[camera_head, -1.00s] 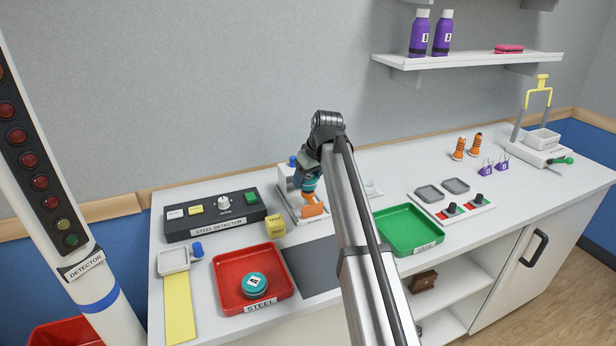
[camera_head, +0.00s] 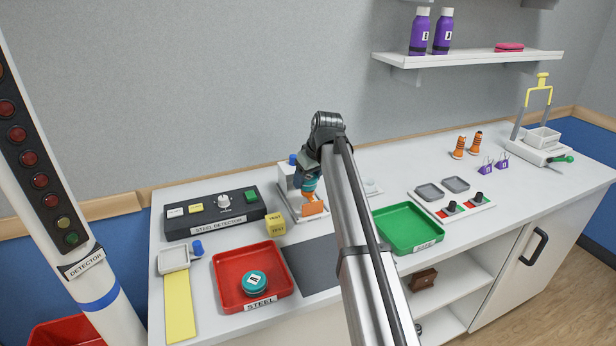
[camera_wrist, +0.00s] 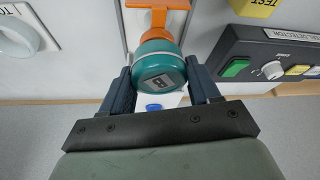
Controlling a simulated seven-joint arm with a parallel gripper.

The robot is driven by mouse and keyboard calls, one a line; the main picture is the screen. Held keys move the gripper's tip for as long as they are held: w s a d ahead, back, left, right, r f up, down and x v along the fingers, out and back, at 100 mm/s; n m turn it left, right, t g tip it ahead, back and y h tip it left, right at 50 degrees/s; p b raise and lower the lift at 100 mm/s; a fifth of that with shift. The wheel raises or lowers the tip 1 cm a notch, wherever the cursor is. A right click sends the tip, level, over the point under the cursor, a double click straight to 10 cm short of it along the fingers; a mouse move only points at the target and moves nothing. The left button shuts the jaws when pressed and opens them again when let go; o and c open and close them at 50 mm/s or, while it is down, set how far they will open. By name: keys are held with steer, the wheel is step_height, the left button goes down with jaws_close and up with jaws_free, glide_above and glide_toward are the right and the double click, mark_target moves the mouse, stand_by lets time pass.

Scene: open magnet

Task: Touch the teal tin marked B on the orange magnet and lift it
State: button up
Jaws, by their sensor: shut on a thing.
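A teal tin (camera_wrist: 158,68) with a pale band and a dark label sits between the fingers of my gripper (camera_wrist: 157,77), which is shut on it. The label's letter is hard to read. The orange magnet (camera_wrist: 158,18) is right at the tin's far end in the wrist view; they look in contact, but I cannot be sure. In the head view the magnet (camera_head: 313,207) stands on its pale base, and the held tin (camera_head: 309,184) shows just above it, partly hidden by my gripper. Another teal tin (camera_head: 254,282) lies in the red steel tray (camera_head: 229,263).
The steel detector box (camera_head: 215,216) and a yellow test block (camera_head: 275,222) are left of the magnet. A green tray (camera_head: 408,226) lies to the right, partly behind my arm. A dark mat (camera_head: 312,264) is in front.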

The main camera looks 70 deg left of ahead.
steer(key=shift+f, duration=0.35)
stand_by(0.4)
steer(key=shift+r, duration=1.45)
stand_by(1.9)
steer(key=shift+r, duration=3.05)
